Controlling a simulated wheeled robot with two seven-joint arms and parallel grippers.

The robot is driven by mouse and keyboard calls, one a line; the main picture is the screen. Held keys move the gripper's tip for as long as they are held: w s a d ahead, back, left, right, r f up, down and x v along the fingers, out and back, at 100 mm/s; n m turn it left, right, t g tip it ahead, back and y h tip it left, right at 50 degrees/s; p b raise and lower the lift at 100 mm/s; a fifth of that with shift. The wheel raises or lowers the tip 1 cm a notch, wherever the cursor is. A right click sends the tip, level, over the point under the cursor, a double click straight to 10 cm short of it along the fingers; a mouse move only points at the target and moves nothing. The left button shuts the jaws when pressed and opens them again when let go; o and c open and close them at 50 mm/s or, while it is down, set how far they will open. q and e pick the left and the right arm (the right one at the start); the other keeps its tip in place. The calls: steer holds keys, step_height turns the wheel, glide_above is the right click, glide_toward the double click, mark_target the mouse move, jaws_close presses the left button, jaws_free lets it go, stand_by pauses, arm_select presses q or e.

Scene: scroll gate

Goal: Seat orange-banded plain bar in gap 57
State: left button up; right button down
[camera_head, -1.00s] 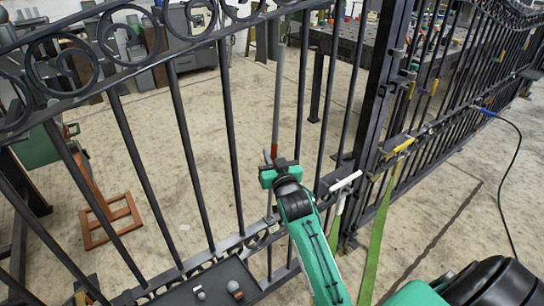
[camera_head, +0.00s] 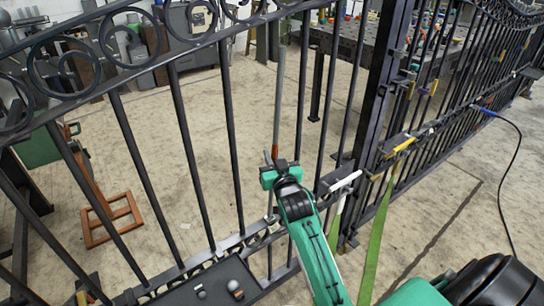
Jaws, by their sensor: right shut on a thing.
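A slim upright grey bar (camera_head: 279,92) with an orange-red lower stretch stands in the row of dark gate bars. My right gripper (camera_head: 279,168) is shut on this bar near its lower visible part. The bar leans very slightly, its top a little to the right. Its lower end is hidden behind my gripper and arm, so I cannot tell whether it touches the lower rail. The dark gate (camera_head: 229,120) has upright bars on both sides of the held bar. No gap number is readable. My left gripper is not in view.
A thick gate post (camera_head: 376,100), a green strap (camera_head: 374,240) and a white-ended clamp (camera_head: 345,181) are right of the gripper. An orange stand (camera_head: 112,218) is behind the gate.

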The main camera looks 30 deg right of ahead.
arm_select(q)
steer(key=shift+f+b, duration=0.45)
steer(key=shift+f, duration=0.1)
arm_select(e)
steer(key=shift+f, duration=0.9)
stand_by(0.5)
